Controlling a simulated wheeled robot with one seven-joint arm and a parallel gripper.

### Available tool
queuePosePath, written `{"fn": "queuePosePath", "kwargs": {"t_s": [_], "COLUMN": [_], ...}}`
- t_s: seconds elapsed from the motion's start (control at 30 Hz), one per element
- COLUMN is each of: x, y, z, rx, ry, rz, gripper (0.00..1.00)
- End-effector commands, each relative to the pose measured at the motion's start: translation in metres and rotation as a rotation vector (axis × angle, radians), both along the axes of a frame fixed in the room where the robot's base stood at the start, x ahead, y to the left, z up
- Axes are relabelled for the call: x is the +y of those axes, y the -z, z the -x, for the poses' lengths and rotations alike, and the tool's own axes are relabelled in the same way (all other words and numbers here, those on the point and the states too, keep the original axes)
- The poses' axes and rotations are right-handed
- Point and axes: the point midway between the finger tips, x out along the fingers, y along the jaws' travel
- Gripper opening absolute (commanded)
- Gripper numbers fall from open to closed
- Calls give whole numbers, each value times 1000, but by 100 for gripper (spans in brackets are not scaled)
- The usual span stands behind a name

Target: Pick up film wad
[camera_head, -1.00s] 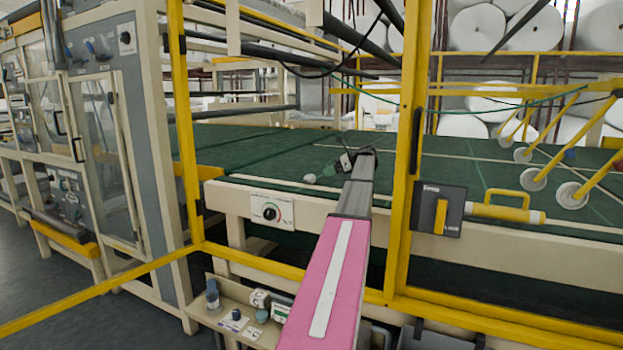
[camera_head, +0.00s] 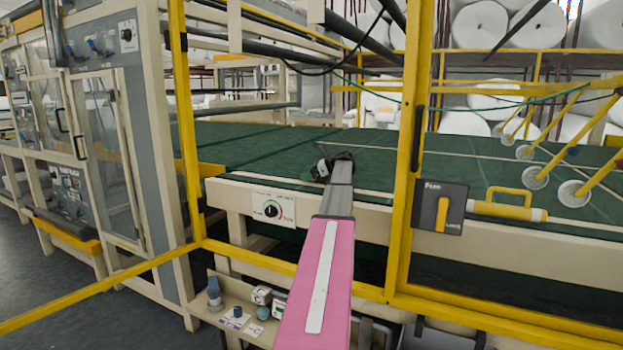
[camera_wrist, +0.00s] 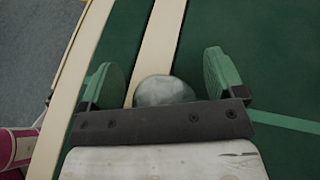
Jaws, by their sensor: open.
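The film wad (camera_wrist: 163,90) is a small greyish-white rounded lump. In the wrist view it lies between the two green fingers of my open gripper (camera_wrist: 158,82), close to the dark palm bar, which hides its lower part. The fingers stand apart from it on both sides. In the head view my gripper (camera_head: 325,170) is low over the near edge of the green conveyor bed (camera_head: 260,180), and the wad is hidden behind it.
Yellow frame posts (camera_head: 405,150) stand on both sides of my arm. A control panel with a dial (camera_head: 271,209) sits on the cream front rail. A dark switch box (camera_head: 438,208) is right of the arm. White rollers on yellow arms (camera_head: 573,193) stand over the bed at right.

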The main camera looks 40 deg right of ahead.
Motion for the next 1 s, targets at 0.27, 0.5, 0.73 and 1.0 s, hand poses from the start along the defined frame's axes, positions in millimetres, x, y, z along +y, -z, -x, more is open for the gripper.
{"fn": "queuePosePath", "kwargs": {"t_s": [0.27,0.5,0.73,1.0], "x": [0,-1,-1,-1], "y": [0,0,-2,-25], "z": [0,0,0,0], "rx": [0,0,-1,-3], "ry": [1,1,1,1], "rz": [0,0,1,2], "gripper": [56,36,36,36]}}
